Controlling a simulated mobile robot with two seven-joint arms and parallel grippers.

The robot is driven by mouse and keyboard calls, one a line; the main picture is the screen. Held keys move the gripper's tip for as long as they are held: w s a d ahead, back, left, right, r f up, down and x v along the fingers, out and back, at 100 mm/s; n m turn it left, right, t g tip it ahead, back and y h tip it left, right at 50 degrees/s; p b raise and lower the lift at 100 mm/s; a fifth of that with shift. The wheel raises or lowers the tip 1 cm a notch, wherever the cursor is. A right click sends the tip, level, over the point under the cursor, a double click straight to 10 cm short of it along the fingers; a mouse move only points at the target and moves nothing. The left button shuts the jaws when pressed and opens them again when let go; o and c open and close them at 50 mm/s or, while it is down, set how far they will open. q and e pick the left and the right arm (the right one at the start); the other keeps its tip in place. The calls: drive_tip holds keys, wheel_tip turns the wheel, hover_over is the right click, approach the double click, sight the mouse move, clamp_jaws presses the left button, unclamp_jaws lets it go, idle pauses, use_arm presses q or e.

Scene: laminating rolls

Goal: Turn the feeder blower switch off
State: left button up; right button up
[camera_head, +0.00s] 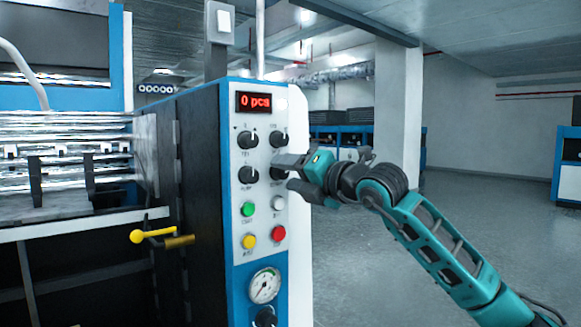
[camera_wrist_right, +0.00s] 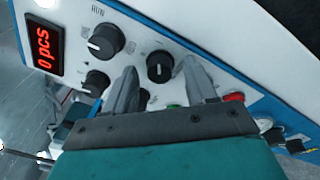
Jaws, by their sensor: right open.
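The blue-edged control panel (camera_head: 265,208) carries black rotary knobs in two rows under a red display. The labels are too small to tell which is the feeder blower switch. My right gripper (camera_head: 283,172) is at the lower-right knob (camera_head: 277,174), partly hiding it. In the right wrist view, my open right gripper (camera_wrist_right: 160,72) has its fingers on either side of this knob (camera_wrist_right: 160,67). I cannot tell whether they touch it. The upper-right knob (camera_wrist_right: 104,42) and upper-left knob (camera_wrist_right: 97,82) are clear of the fingers. My left gripper is not in view.
The display (camera_head: 254,102) reads 0 pcs. Below the knobs are a green button (camera_head: 248,209), a white one (camera_head: 279,203), a yellow one (camera_head: 249,241), a red one (camera_head: 279,233) and a gauge (camera_head: 265,286). A yellow-handled lever (camera_head: 138,236) sticks out left. The floor at right is open.

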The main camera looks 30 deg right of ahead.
drive_tip(key=shift+w, duration=0.1)
drive_tip(key=shift+c, duration=0.2)
clamp_jaws()
idle(0.4)
